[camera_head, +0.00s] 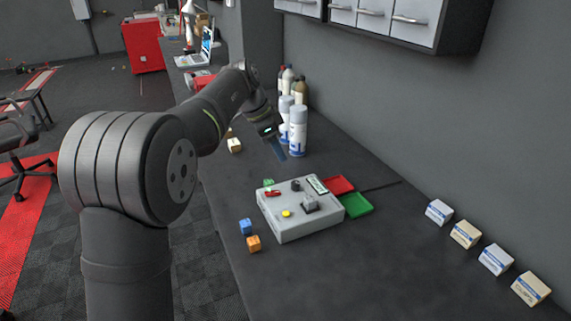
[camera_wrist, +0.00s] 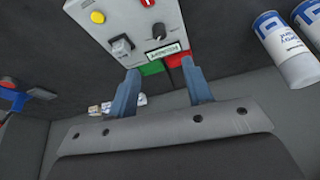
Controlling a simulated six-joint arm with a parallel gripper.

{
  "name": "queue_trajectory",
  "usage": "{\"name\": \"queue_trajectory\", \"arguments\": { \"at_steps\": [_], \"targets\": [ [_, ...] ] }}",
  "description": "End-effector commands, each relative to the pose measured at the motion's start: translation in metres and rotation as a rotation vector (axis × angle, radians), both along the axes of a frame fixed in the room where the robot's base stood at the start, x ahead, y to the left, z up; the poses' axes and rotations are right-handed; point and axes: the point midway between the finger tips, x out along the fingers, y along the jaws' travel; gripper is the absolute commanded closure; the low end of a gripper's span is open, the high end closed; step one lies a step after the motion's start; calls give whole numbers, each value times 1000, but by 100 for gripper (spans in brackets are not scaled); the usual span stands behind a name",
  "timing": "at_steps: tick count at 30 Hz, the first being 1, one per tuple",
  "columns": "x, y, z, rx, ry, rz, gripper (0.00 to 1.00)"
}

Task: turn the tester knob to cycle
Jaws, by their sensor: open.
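The tester (camera_head: 277,229) is a light grey box on the dark bench. Its small black knob (camera_head: 296,185) stands on the top near the display, and also shows in the wrist view (camera_wrist: 158,31). The top also carries a yellow button (camera_head: 286,213), a red switch (camera_head: 272,193), a grey block-shaped control (camera_head: 310,203) and a display (camera_head: 317,185). My gripper (camera_head: 279,152) is above and behind the box, apart from the knob. In the wrist view its two blue fingers (camera_wrist: 160,74) are spread and empty. The knob's setting is too small to read.
Red (camera_head: 340,185) and green (camera_head: 356,205) trays lie right of the tester. Spray cans (camera_head: 298,130) and bottles stand close behind my gripper. Blue (camera_head: 245,226) and orange (camera_head: 253,243) cubes lie left of the box. Several small boxes (camera_head: 466,234) line the wall side. The front bench is clear.

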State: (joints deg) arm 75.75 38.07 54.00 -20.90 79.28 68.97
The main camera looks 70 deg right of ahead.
Motion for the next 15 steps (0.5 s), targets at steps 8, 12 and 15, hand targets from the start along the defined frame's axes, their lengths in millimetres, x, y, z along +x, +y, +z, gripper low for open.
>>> {"name": "queue_trajectory", "arguments": {
  "at_steps": [8,12,15],
  "targets": [
    [12,9,34,0,0,1,54],
    [13,10,38,0,0,1,54],
    [13,10,38,1,1,1,54]
  ]
}}
